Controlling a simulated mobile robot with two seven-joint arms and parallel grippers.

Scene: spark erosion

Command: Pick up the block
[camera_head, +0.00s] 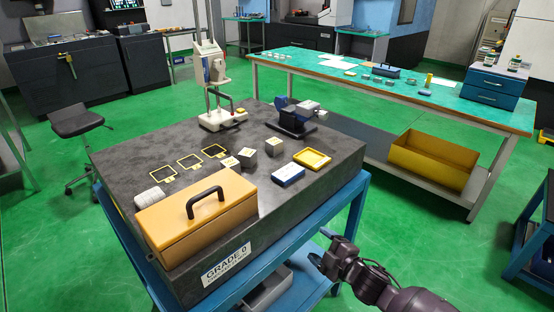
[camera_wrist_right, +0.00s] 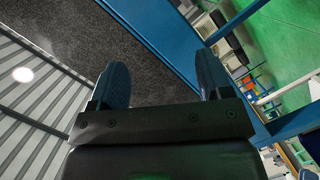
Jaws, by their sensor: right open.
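Two grey cubes, a right one (camera_head: 274,146) and a left one (camera_head: 247,157), sit on the dark granite plate (camera_head: 130,150). A small pale block with a yellow edge (camera_head: 230,163) lies just left of them. I cannot tell which is the block meant. My right gripper (camera_head: 320,248) is open and empty, low at the front right, outside the plate's front edge and well apart from the blocks. In the right wrist view its two fingers (camera_wrist_right: 161,70) are spread with nothing between them, and no block shows there. My left gripper is out of view.
An orange case with a black handle (camera_head: 195,215) stands at the plate's front left. A blue-white box (camera_head: 288,176) and a yellow tray (camera_head: 312,159) lie right of the cubes. A height stand (camera_head: 222,118) and a dark vise (camera_head: 292,120) stand behind.

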